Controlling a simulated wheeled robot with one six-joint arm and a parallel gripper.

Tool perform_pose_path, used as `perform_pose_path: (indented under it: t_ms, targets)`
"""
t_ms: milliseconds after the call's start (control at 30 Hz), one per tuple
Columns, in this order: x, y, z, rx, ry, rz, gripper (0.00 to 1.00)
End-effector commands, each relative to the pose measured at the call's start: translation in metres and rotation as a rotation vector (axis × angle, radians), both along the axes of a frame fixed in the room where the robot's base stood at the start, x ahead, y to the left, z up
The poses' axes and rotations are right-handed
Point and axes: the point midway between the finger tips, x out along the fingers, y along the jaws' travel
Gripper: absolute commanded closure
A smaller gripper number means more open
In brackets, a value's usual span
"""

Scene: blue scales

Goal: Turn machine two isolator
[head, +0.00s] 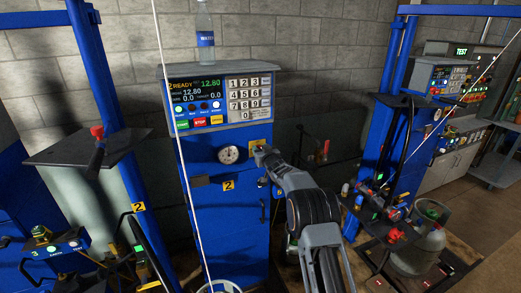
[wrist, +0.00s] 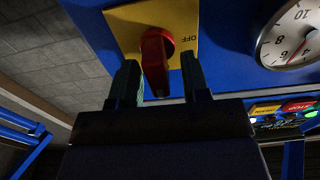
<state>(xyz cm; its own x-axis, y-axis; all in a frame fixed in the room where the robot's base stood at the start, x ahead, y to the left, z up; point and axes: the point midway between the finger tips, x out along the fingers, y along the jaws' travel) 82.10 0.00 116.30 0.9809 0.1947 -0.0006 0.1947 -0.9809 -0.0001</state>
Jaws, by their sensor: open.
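The isolator shows in the wrist view as a red rotary handle (wrist: 156,62) on a yellow plate (wrist: 118,22) fixed to the blue cabinet. The word OFF is printed on the plate to the right of the handle. My gripper (wrist: 160,78) is open, with one dark finger on each side of the handle's lower end. Gaps show between the fingers and the handle; I cannot tell if either touches it. In the head view my gripper (head: 260,152) is at the front of machine two's blue cabinet (head: 228,200), and it hides most of the isolator.
A round gauge (head: 229,154) is left of my gripper; it also shows in the wrist view (wrist: 292,38). Above is the control panel (head: 220,98) with a keypad and READY display. A water bottle (head: 205,38) stands on top. Another blue machine (head: 400,130) stands to the right.

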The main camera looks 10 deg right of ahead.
Motion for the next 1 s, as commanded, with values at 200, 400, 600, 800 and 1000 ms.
perform_pose_path:
  t_ms: [200, 400, 600, 800, 1000]
  targets:
    - [0.0005, 0.0002, 0.0002, 0.000, -0.001, 0.000, 0.57]
    - [0.0004, 0.0001, 0.0002, 0.000, 0.000, 0.000, 0.71]
    - [0.0003, 0.0001, 0.0003, 0.000, 0.000, 0.000, 0.90]
    - [0.0003, 0.0001, 0.0002, 0.000, 0.000, 0.000, 1.00]
    - [0.0002, 0.0004, -0.0014, -0.023, -0.006, 0.000, 1.00]
